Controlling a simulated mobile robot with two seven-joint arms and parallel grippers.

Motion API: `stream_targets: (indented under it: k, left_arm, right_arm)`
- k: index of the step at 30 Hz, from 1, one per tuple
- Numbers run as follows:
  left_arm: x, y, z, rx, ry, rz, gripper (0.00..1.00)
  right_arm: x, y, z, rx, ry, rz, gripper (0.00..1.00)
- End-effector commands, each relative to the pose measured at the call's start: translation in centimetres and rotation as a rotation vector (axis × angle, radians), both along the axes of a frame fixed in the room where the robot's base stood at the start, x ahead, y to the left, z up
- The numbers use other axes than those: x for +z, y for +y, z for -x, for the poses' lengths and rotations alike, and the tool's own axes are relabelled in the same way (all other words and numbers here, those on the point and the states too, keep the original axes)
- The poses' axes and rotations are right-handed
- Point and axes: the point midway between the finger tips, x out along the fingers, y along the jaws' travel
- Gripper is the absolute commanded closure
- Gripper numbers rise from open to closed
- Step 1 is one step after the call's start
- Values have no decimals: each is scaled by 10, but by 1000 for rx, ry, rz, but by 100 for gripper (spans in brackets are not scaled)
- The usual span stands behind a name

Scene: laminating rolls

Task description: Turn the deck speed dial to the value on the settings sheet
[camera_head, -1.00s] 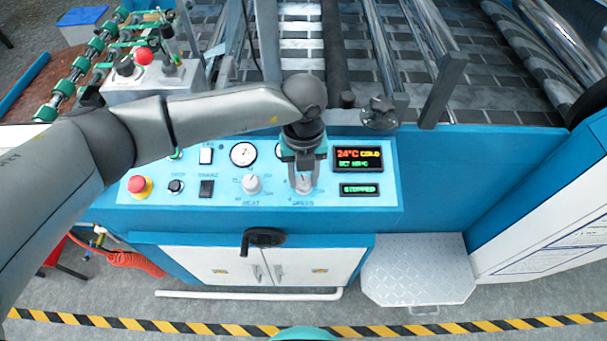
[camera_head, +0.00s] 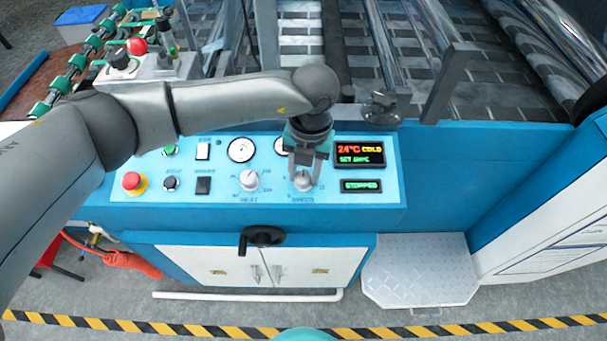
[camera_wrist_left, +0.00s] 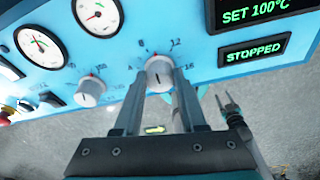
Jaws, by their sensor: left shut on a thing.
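The deck speed dial (camera_head: 303,181) is a white knob at the lower right of the light blue control panel, with printed numbers around it. In the left wrist view the dial (camera_wrist_left: 160,73) has a small red mark near its upper left edge; a 12 is legible to the upper right. My left gripper (camera_head: 304,175) comes down from above and is shut on this dial; in the wrist view its two fingers (camera_wrist_left: 160,92) stand on either side of it. I cannot make out a settings sheet for certain.
The heat dial (camera_head: 250,181) sits left of the speed dial. A display (camera_head: 359,154) reads 24°C COLD, and one below (camera_head: 361,186) reads STOPPED. A red mushroom button (camera_head: 132,181) is at the panel's left. A black crank handle (camera_head: 262,237) juts out below.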

Motion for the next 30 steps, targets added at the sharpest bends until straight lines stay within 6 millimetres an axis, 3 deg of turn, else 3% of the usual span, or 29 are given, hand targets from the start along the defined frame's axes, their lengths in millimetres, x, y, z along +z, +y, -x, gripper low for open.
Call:
stream_targets:
  k: [18, 30]
  left_arm:
    - [-2, -3, 0, -531, -5, -119, 100]
    - [0, -3, 1, -696, -5, -155, 100]
  right_arm:
    - [-53, 0, 0, 0, 0, 0, 50]
    - [-69, 0, 0, 0, 0, 0, 50]
